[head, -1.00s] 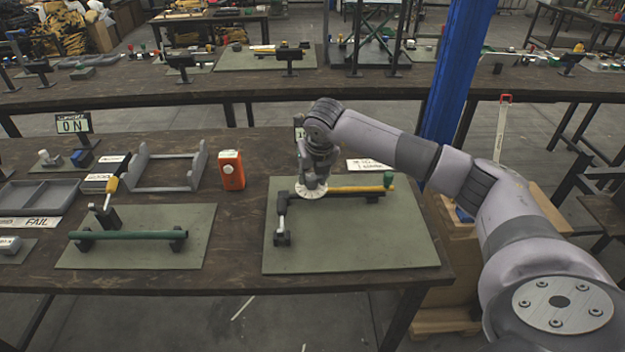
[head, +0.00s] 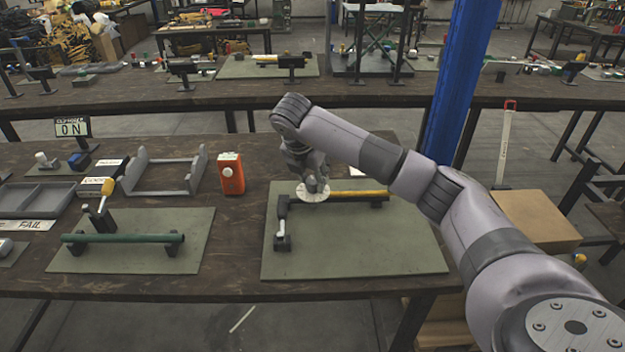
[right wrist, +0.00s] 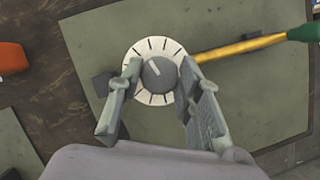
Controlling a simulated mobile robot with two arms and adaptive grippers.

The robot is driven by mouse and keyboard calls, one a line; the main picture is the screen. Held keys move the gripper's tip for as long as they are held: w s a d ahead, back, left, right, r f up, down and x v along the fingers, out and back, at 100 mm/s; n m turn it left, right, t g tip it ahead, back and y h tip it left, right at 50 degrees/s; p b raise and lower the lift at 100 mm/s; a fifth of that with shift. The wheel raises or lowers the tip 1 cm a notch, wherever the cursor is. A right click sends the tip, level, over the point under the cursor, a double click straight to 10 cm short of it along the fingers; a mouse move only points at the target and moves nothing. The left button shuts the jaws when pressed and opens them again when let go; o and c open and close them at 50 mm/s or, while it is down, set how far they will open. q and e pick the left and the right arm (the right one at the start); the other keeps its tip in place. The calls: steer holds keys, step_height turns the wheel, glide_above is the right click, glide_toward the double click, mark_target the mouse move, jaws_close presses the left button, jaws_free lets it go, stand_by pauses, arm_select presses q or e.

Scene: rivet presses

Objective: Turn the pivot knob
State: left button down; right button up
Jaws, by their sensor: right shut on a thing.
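The pivot knob (right wrist: 159,74) is a grey round knob on a white dial plate with black tick marks. Its white pointer line leans up and left in the right wrist view. My right gripper (right wrist: 160,70) has one finger on each side of the knob and is shut on it. In the head view my right gripper (head: 315,184) comes down from above onto the white dial (head: 311,194), which it partly hides. The knob itself is hidden there. My left gripper is not in view.
The dial sits by a yellow bar (head: 355,195) on a green mat (head: 370,255). An orange box (head: 232,176) stands left of it. A second mat (head: 110,262) holds a green bar (head: 120,238). A blue post (head: 462,85) rises behind my right arm.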

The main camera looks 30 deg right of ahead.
steer(key=shift+m, duration=0.3)
steer(key=o, duration=1.1)
steer(key=v, duration=1.2)
steer(key=shift+a, duration=0.1)
